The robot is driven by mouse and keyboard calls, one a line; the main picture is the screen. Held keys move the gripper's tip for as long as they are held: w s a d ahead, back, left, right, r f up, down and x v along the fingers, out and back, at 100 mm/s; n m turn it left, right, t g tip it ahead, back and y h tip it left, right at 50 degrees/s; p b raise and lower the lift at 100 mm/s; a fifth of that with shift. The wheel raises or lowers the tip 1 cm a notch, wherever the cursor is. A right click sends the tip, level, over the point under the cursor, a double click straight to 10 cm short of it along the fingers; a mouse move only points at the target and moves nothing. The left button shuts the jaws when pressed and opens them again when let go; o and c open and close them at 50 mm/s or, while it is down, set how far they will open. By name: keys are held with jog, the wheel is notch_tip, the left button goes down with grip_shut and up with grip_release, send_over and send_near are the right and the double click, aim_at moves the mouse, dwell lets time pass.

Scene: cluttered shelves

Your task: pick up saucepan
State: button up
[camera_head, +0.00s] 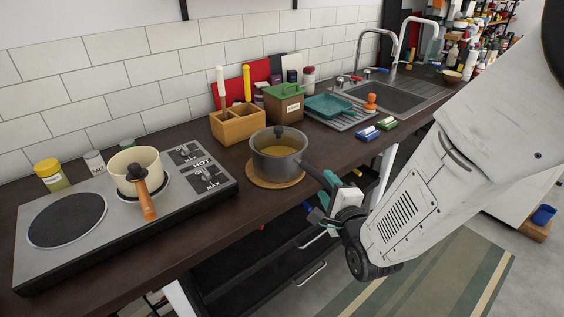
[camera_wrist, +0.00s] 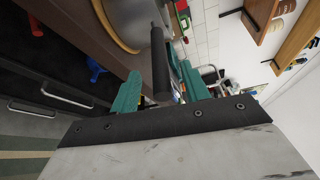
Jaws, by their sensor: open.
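A grey saucepan (camera_head: 275,164) with a long dark handle stands on a round wooden board (camera_head: 262,181) near the counter's front edge. A dark-knobbed lid appears to cover it. Its handle points right and toward the front. My gripper (camera_head: 326,190), with teal fingers, is open at the end of that handle. In the wrist view the dark handle (camera_wrist: 159,62) lies between the open fingers of my gripper (camera_wrist: 160,75), and part of the saucepan (camera_wrist: 122,22) shows beyond. A cream pan (camera_head: 135,165) with an orange-brown handle sits on the stove's rear burner.
The stove (camera_head: 110,222) is to the left. A wooden caddy (camera_head: 238,124) and a green-topped box (camera_head: 284,104) stand behind the saucepan. Sponges (camera_head: 367,133) and a drying rack lie right, by the sink (camera_head: 385,97). Dark drawers (camera_head: 250,270) are below the counter.

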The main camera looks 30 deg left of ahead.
aim_at(322, 176)
jog(key=x, duration=0.4)
grip_shut()
dwell(1.2)
jog(key=shift+r, duration=0.2)
